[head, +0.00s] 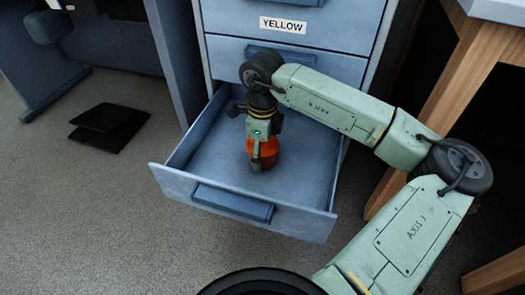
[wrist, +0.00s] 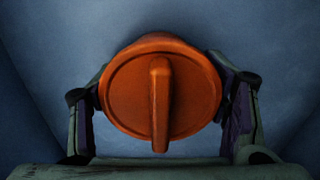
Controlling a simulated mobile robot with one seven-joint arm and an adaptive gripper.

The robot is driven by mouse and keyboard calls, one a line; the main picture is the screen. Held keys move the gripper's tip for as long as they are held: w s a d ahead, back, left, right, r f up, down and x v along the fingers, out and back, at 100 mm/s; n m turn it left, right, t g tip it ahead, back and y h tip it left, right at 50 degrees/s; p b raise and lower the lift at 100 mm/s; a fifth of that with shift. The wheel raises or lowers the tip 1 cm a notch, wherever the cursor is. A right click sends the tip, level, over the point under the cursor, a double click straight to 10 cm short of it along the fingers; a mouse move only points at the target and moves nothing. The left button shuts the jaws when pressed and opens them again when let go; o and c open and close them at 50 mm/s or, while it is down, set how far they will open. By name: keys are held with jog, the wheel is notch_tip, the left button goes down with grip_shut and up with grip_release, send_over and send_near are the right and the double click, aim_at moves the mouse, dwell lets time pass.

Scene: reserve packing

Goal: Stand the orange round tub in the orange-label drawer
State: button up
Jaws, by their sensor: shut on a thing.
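The orange round tub (head: 268,154) is inside the open bottom drawer (head: 215,171), near its middle. In the wrist view I look down on the tub's lid (wrist: 125,95), which has a raised bar across it. The tub looks upright. My gripper (head: 257,158) points down into the drawer and is shut on the tub, with one finger on each side in the wrist view. I cannot tell whether the tub's base touches the drawer floor. No label shows on the open drawer.
The blue cabinet has a closed drawer labelled YELLOW (head: 283,25) higher up. Bare drawer floor surrounds the tub. A wooden table leg (head: 446,95) stands to the right. A black flat object (head: 108,126) lies on the carpet at left.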

jog(key=shift+f, duration=0.15)
jog(key=o, duration=1.2)
notch_tip(320, 180, up, 12)
jog(key=p, duration=0.3)
jog(key=shift+r, duration=0.2)
